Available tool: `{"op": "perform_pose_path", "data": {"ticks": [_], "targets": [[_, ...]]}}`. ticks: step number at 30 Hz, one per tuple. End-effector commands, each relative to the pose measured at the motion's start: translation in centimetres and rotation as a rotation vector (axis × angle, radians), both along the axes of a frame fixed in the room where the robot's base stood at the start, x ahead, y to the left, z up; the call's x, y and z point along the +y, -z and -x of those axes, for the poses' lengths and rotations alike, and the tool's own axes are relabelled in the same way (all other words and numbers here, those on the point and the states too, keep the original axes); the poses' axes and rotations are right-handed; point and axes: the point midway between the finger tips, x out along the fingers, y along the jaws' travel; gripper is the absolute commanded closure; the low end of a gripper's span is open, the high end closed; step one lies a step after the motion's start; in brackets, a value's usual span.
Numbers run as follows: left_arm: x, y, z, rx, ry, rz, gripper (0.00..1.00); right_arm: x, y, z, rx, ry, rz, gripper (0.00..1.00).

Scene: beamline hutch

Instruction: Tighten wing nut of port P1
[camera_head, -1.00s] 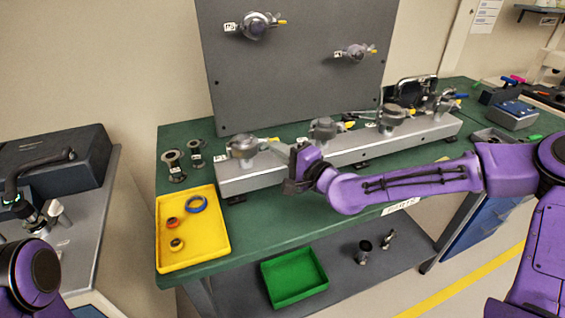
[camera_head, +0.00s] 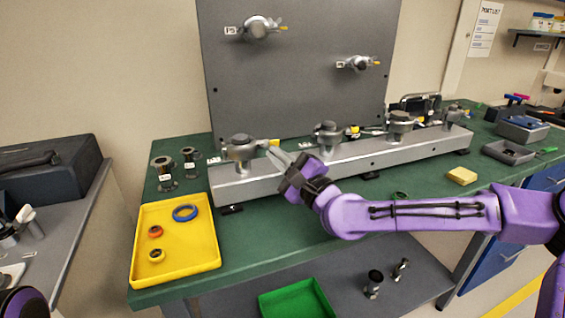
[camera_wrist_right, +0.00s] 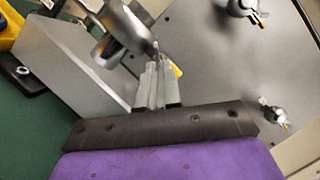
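The leftmost clamped port on the rail, which I take as port P1 (camera_head: 240,150), is a grey flange with a domed cap. Its tag is too small to read for sure. A yellow tip (camera_head: 274,142) shows at its right side, and in the wrist view (camera_wrist_right: 178,70). My right gripper (camera_head: 275,154) reaches this side from the right. In the wrist view its pale fingers (camera_wrist_right: 156,72) are close together, their tips at the dark wing nut (camera_wrist_right: 155,48), seemingly closed on a wing. The fingers hide most of the nut. My left gripper is out of view.
Several more ports stand along the silver rail (camera_head: 350,155) to the right. A grey panel (camera_head: 300,85) with two ports rises behind. A yellow tray (camera_head: 205,250) with rings lies front left, with loose flanges (camera_head: 163,170) behind it. A yellow block (camera_head: 462,176) lies at right.

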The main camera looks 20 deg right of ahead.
Motion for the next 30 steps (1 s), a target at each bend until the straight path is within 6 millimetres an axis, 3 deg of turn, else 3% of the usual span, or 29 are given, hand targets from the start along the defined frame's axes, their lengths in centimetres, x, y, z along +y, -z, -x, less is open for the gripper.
{"op": "perform_pose_path", "data": {"ticks": [12, 13, 14, 23, 26, 30], "targets": [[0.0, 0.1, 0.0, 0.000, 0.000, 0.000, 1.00, 0.2, 0.0, 0.1, -0.001, -0.003, -0.003, 1.00], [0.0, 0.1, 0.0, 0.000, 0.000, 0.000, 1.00, 0.2, 0.0, 0.1, -0.001, -0.003, -0.003, 0.87], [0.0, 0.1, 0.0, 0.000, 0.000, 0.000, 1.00, 0.1, 0.0, 0.1, -0.001, -0.003, -0.003, 0.85], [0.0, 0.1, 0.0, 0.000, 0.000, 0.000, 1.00, -0.1, 0.0, 0.2, -0.001, -0.001, -0.004, 0.85], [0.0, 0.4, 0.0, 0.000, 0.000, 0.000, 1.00, -0.6, 0.3, 1.4, -0.001, 0.001, -0.007, 0.85], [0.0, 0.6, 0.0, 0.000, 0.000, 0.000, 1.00, -1.8, 1.0, 4.5, -0.001, 0.001, -0.012, 0.85]]}}
